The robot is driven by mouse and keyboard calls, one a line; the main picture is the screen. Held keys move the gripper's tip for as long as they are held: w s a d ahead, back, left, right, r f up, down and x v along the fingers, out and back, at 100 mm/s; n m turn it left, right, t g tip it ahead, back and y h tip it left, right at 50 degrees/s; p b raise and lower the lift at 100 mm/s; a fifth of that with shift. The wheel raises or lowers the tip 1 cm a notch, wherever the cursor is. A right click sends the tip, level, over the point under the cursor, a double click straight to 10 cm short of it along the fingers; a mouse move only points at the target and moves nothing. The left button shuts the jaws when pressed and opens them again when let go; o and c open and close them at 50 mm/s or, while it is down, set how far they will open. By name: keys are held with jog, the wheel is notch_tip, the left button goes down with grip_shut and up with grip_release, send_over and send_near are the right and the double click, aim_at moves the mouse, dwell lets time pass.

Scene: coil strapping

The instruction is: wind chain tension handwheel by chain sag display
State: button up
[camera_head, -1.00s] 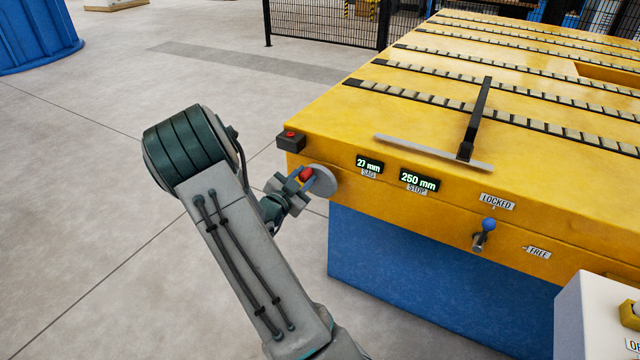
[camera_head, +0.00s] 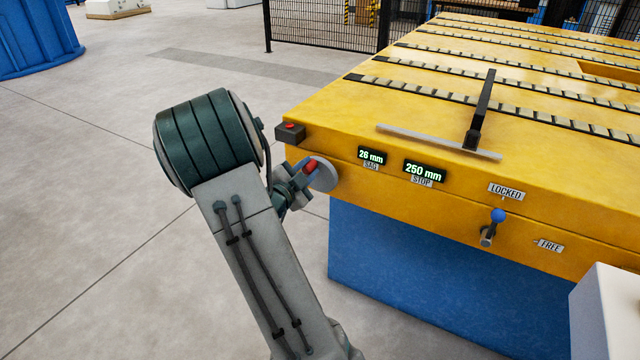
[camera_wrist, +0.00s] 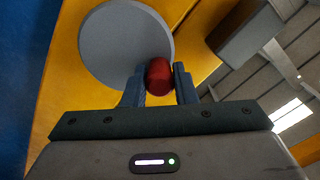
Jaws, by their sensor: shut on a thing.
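The chain tension handwheel (camera_head: 324,174) is a grey disc on the left end of the yellow machine's front face. Its red knob (camera_head: 310,166) stands out from the disc. My gripper (camera_head: 300,177) is at the knob. In the wrist view the grey handwheel (camera_wrist: 115,45) fills the upper left, and my gripper (camera_wrist: 160,86) is shut on the red knob (camera_wrist: 159,75), one finger on each side. The sag display (camera_head: 371,156) reads 26 mm in green. The stop display (camera_head: 424,172) beside it reads 250 mm.
A blue-knobbed lever (camera_head: 497,216) sits between the LOCKED label (camera_head: 506,191) and the FREE label (camera_head: 549,245). A black and grey T-shaped stop (camera_head: 476,125) lies on top. Floor at left is clear.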

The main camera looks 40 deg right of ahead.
jog(key=shift+s+m+b, duration=0.15)
jog(key=shift+m+b, duration=0.15)
jog(key=shift+m, duration=0.1)
jog(key=shift+d+f, duration=0.1)
jog(key=shift+s+m+b, duration=0.15)
jog(key=shift+m+b, duration=0.35)
jog(key=shift+b, duration=0.5)
jog(key=shift+s+d+m+b, duration=0.1)
jog(key=shift+s+m+b, duration=0.1)
jog(key=shift+m+b, duration=0.45)
jog(key=o, duration=2)
jog(key=shift+r, duration=0.2)
jog(key=shift+c, duration=0.2)
